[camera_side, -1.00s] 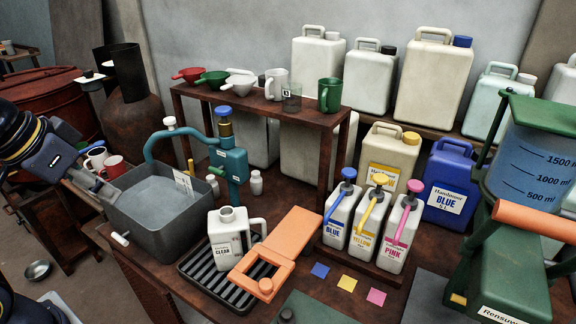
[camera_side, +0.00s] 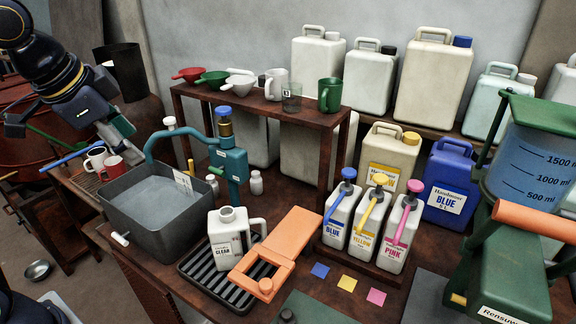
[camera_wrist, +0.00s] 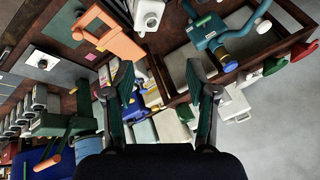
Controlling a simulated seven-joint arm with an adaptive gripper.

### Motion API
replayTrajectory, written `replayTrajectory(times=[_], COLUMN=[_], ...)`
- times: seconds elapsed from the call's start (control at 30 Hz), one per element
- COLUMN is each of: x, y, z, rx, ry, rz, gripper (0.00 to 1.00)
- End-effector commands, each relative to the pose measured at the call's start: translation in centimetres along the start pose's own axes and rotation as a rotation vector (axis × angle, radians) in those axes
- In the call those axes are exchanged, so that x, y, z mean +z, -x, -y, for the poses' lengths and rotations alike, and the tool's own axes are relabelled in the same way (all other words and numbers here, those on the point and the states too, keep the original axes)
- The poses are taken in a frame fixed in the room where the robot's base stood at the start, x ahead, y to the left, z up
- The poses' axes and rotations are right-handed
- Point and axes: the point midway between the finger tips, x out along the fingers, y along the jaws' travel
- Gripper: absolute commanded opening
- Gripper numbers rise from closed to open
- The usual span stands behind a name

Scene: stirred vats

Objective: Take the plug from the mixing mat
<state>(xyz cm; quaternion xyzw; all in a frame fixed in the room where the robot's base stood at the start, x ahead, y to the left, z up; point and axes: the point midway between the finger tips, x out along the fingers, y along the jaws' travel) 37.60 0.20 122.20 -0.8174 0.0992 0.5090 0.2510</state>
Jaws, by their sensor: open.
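The plug (camera_side: 287,315) is a small dark knob on the dark green mixing mat (camera_side: 320,309), cut off at the bottom edge of the side view.
An orange board (camera_side: 292,238) and a white jug (camera_side: 228,240) are on the black grate. A grey tub (camera_side: 152,225) with a teal pump (camera_side: 232,170) stands left. Pump bottles (camera_side: 367,225) and a green-framed dispenser (camera_side: 510,240) stand right of the board.

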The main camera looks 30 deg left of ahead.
Motion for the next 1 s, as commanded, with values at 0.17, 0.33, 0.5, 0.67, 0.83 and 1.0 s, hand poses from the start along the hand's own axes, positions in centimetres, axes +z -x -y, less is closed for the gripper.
replayTrajectory(times=[0.17, 0.33, 0.5, 0.67, 0.83, 1.0], x=[-7.4, -14.1, -17.6, -16.4, -12.7, -11.1], y=[-3.6, -9.8, -17.4, -23.6, -27.2, -28.6], z=[-1.0, -6.2, -15.4, -24.6, -30.4, -31.9], rx=[0.034, 0.086, 0.147, 0.198, 0.246, 0.254], ry=[-0.361, -0.729, -1.057, -1.271, -1.395, -1.433], rz=[0.086, 0.170, 0.253, 0.329, 0.401, 0.416], gripper=[0.57, 0.57, 0.57, 0.57, 0.57, 0.57])
